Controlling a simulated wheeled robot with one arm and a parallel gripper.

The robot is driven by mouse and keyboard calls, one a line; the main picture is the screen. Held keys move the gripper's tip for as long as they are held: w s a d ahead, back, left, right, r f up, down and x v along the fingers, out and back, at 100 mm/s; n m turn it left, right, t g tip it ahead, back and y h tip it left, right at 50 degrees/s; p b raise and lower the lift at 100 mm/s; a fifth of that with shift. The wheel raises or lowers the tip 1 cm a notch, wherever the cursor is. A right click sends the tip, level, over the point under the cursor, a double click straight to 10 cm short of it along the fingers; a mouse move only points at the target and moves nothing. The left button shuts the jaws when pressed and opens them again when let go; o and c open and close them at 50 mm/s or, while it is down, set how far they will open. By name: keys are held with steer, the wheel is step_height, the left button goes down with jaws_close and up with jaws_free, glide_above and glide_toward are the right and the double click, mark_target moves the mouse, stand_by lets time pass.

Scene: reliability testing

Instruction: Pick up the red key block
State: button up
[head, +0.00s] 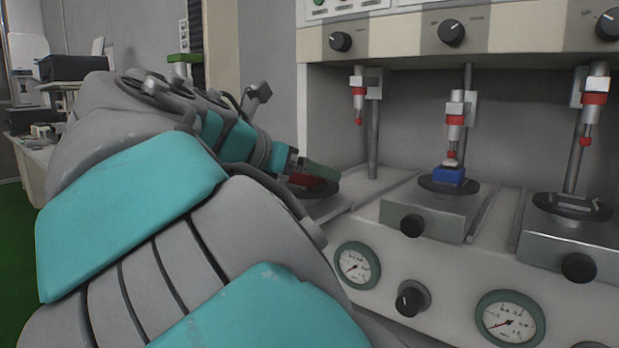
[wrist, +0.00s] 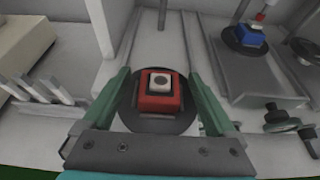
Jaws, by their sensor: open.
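The red key block (wrist: 160,92) has a white top with a dark round mark. It sits on a round black plate (wrist: 160,121) in the wrist view. My gripper (wrist: 159,88) is open, with one green finger on each side of the block and a visible gap on both sides. In the head view the red block (head: 306,181) is partly hidden behind my gripper (head: 312,172) and arm.
A blue block (head: 449,176) sits on the middle round plate under a plunger (head: 455,115). An empty-looking station (head: 572,206) stands at the right. Gauges and knobs line the front panel (head: 440,281). White upright slats (wrist: 45,90) stand left of the plate.

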jaws_close()
stand_by(0.8)
